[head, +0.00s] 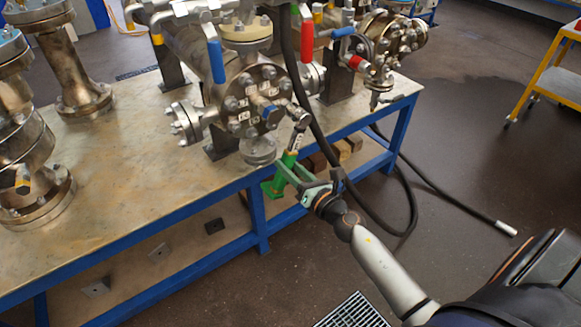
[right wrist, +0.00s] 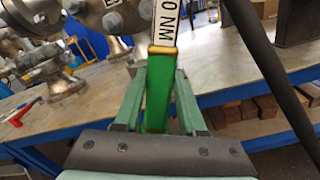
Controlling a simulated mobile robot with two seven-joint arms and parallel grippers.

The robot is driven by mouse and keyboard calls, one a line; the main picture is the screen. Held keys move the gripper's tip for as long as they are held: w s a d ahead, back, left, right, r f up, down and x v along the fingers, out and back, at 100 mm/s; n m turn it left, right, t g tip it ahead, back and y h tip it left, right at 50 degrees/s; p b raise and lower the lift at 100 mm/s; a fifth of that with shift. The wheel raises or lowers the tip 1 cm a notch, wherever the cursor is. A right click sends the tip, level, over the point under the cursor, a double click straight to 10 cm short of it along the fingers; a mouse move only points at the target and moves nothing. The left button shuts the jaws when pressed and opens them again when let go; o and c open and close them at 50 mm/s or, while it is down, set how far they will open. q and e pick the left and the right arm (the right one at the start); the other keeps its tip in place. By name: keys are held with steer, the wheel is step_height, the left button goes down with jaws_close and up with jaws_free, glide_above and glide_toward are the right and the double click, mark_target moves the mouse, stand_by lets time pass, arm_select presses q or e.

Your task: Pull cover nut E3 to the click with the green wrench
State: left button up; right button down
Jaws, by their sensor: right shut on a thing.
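The green wrench has a green handle (head: 290,158) and a metal upper part reaching up to the right side of the bolted cover (head: 250,103). My right gripper (head: 287,173) is shut on the handle, below the bench-top edge. In the right wrist view the handle (right wrist: 159,92) stands between my two fingers, and its white scale reads "0 NM". The cover carries a ring of nuts with small white tags. I cannot read which nut is E3, and the wrench head's seat on a nut is too small to judge. My left gripper is not in view.
A black hose (head: 313,115) hangs close beside the wrench and runs to the floor. Blue (head: 215,62) and red (head: 307,42) valve levers stand above. The blue-framed bench (head: 130,170) holds other flanged vessels at left. Wooden blocks (head: 341,151) lie on its lower shelf.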

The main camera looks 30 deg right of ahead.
steer(key=shift+w+r, duration=0.1)
steer(key=shift+w, duration=0.15)
steer(key=shift+w, duration=0.4)
steer(key=shift+w+a, duration=0.1)
steer(key=shift+w, duration=0.55)
steer(key=shift+r, duration=0.1)
